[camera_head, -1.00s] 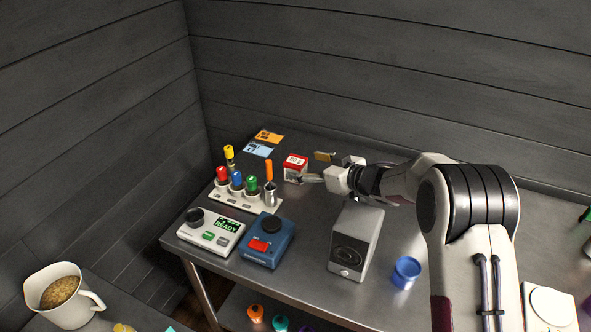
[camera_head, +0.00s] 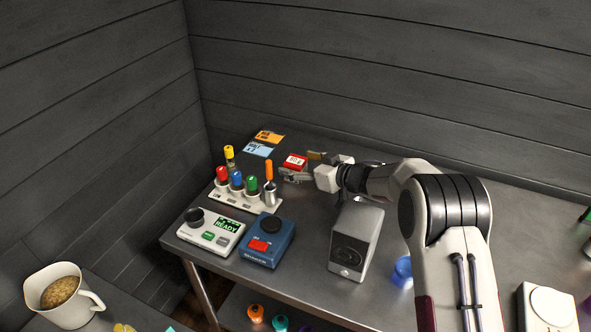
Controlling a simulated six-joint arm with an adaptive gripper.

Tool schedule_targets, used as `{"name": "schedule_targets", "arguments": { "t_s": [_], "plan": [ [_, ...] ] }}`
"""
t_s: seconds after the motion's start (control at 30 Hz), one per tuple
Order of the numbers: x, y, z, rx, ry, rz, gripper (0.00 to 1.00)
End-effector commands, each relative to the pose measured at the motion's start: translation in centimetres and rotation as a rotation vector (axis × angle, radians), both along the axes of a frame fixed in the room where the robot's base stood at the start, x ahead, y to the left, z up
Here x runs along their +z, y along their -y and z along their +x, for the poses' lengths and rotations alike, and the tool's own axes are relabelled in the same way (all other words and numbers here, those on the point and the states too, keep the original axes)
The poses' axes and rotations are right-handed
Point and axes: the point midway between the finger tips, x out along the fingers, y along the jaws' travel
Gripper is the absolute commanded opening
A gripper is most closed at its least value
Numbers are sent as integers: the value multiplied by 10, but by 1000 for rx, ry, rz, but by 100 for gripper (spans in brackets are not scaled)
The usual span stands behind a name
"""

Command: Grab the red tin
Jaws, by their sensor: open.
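The red tin (camera_head: 295,160) stands toward the back of the grey metal table, with its red top showing. My gripper (camera_head: 304,167) reaches in from the right and is open. Its near finger lies in front of the tin and hides the lower part. Its far finger shows just behind the tin's right side. The tin appears to be between the fingers, at least in part. I cannot tell whether either finger touches it.
A rack (camera_head: 232,200) with several coloured-capped vials stands left of the tin, with an orange-handled tool (camera_head: 269,170) close by. Orange and blue cards (camera_head: 258,149) lie behind. A grey speaker-like box (camera_head: 356,241) stands below my arm, beside a blue cup (camera_head: 402,272).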

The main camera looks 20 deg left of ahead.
Motion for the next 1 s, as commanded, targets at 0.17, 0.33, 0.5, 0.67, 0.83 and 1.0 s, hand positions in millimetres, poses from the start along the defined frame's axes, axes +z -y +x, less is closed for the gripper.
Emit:
{"name": "schedule_targets", "arguments": {
  "t_s": [0.17, 0.33, 0.5, 0.67, 0.83, 1.0],
  "plan": [
    [-5, -12, 5, 0, 1, 0, 69],
    [-7, -17, 7, 0, 0, -1, 69],
    [-7, -17, 7, -1, 1, -1, 69],
    [-7, -17, 7, -1, 1, -1, 69],
    [-7, -17, 7, -1, 1, -1, 69],
    [-6, -17, 7, -1, 1, -1, 27]
  ]
}}
